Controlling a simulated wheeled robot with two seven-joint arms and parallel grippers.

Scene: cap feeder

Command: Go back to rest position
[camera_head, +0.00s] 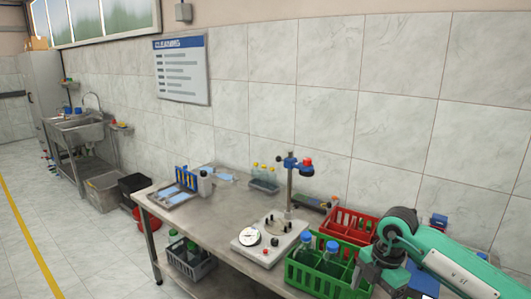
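My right arm (455,262) is teal and dark grey and comes in from the lower right. Its dark end (375,272) hangs beside the right side of a green crate (312,277), and I cannot tell whether they touch. The fingers are too small and dark to show whether they are open or shut. My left arm and gripper are not in view. The green crate stands at the front of a grey metal table (213,222) and holds blue-capped bottles (331,250). A cap feeder machine (270,238) with a dial, a post and a red-and-blue head stands left of the crate.
A red crate (350,226) stands behind the green one. A tray with blue items (174,193) and a small bottle rack (264,181) are further left. A grey crate (188,262) sits on the lower shelf. Free floor lies to the left, before a sink (80,128).

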